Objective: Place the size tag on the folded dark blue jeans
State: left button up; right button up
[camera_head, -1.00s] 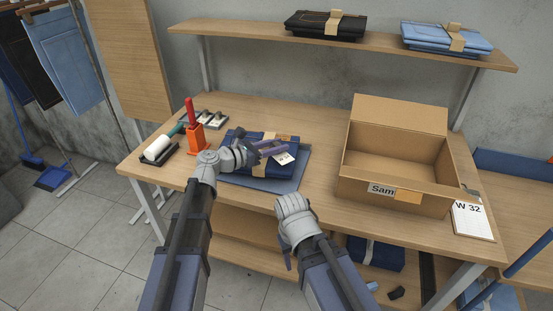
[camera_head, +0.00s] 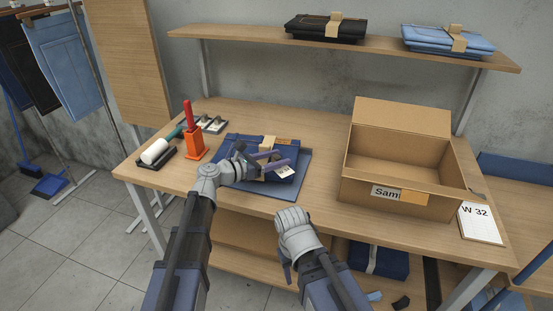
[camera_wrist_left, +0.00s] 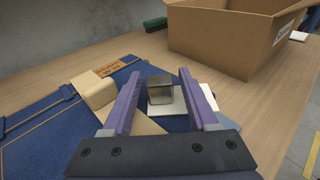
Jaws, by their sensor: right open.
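The folded dark blue jeans (camera_head: 232,150) lie on a blue-grey mat (camera_head: 300,176) on the bench, with a tan paper band (camera_wrist_left: 95,88) around them. The size tag (camera_head: 285,171) is a white card with a dark grey block on it. It appears to rest on the right part of the jeans, and in the left wrist view it (camera_wrist_left: 182,101) shows between my fingers. My left gripper (camera_head: 279,161) is open over the jeans, its purple fingers either side of the block with gaps. My right gripper (camera_head: 287,262) hangs empty in front of the bench edge.
An open cardboard box (camera_head: 378,213) stands to the right, with a W 32 card (camera_head: 479,223) beside it. Folded jeans lie on the upper shelf (camera_head: 260,36).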

pick_arm(q)
jog(key=shift+o, duration=0.3)
jog(key=shift+r, duration=0.15)
jog(key=shift+s+a+r, duration=0.1)
jog(key=shift+s+a, duration=0.05)
jog(key=shift+a, duration=0.05)
jog(key=p+v, duration=0.2)
jog(key=v, duration=0.9)
jog(key=shift+s+a, duration=0.15)
jog(key=shift+a, duration=0.05)
